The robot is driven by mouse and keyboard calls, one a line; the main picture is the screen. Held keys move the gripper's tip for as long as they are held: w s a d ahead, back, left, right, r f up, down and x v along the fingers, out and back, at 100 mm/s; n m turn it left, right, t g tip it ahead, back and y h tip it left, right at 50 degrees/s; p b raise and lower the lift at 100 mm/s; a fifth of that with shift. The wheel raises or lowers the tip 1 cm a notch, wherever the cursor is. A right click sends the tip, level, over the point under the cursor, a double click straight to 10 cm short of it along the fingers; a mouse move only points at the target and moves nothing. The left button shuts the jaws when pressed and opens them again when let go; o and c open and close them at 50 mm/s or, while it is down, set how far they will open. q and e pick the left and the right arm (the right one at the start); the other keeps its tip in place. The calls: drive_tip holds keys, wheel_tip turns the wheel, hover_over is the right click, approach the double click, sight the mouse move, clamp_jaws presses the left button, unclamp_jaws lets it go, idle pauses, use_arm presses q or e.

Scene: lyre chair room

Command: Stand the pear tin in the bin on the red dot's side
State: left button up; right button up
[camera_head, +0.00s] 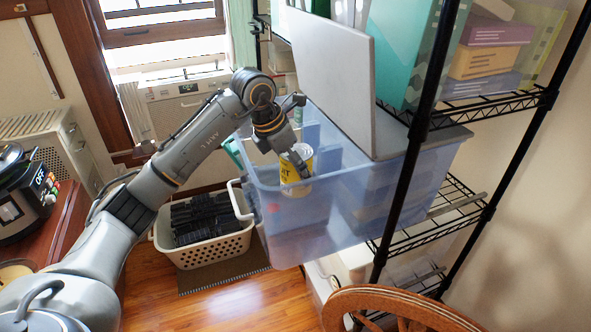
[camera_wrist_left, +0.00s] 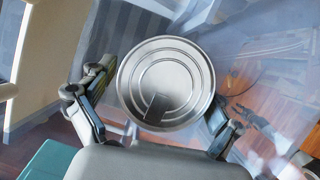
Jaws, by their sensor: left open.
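The tin (camera_head: 293,181) has a yellow label with dark letters and stands roughly upright inside the translucent blue bin (camera_head: 320,222), in its left part. Whether its base rests on the bin floor is hard to tell. My left gripper (camera_head: 297,160) is open at the tin's top, reaching down into the bin. In the left wrist view the tin's round metal lid (camera_wrist_left: 166,84) lies between my spread fingers (camera_wrist_left: 155,118). My right gripper is out of view.
A grey board (camera_head: 335,80) stands upright at the bin's right part, beside a teal binder (camera_head: 401,50) on the black wire shelf (camera_head: 495,103). A white basket (camera_head: 205,249) sits on the floor at the left. A wooden chair rim (camera_head: 400,300) is in front.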

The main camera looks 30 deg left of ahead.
use_arm(q)
drive_tip(key=b+v, duration=0.2)
drive_tip(key=v, duration=0.9)
